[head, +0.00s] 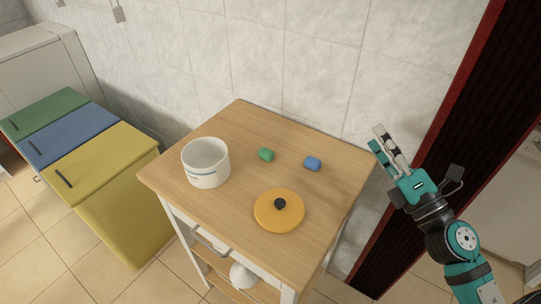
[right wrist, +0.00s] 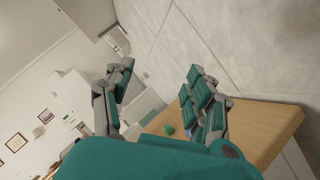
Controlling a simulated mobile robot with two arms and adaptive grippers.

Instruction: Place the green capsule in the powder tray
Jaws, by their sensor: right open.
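A green capsule (head: 266,155) lies on the wooden tabletop (head: 245,118), near its back edge. It also shows in the right wrist view (right wrist: 168,129), beyond and between my fingers. My right gripper (head: 377,139) is open and empty, raised by the table's right edge, well apart from the capsule. Its open fingers (right wrist: 158,90) also show in the right wrist view. I cannot pick out a powder tray for certain in these frames. My left gripper is not in view.
A blue capsule (head: 313,163) lies right of the green one. A white round pot (head: 206,172) stands at left, its lettering unreadable. A yellow lid (head: 279,218) with a black knob lies in front. Green, blue and yellow bins (head: 105,160) stand left of the table. A tiled wall is behind.

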